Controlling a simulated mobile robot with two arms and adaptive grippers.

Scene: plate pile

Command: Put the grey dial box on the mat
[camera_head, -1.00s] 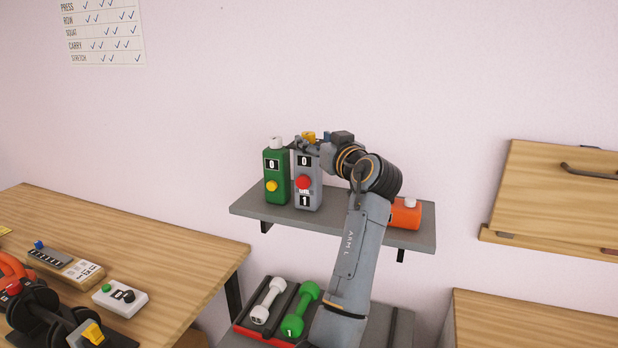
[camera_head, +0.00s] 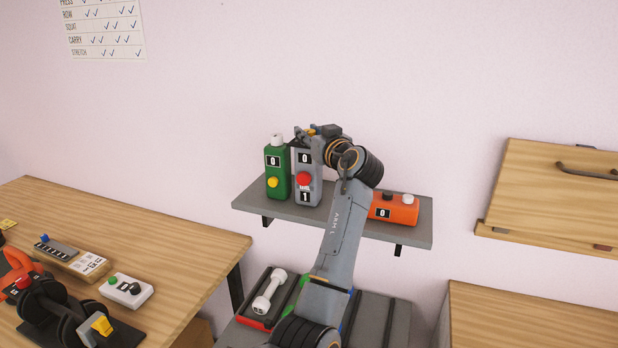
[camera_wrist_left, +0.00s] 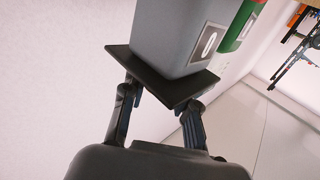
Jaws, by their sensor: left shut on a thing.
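The grey box (camera_head: 309,181) stands upright on the wall shelf, with a red dial or knob and labels 0 and 1 on its front. My left gripper (camera_head: 303,139) is shut on its top end. In the left wrist view the grey box (camera_wrist_left: 178,32) sits between the fingers of my left gripper (camera_wrist_left: 162,75), with a 0 label showing. The box's base appears to rest on the shelf. I cannot make out a mat for certain. My right gripper is not in view.
A green box (camera_head: 277,178) stands close on the left of the grey one. An orange box (camera_head: 395,209) lies to the right on the grey shelf (camera_head: 258,208). A wooden table (camera_head: 175,242) at left holds a white button box (camera_head: 126,290) and other gear.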

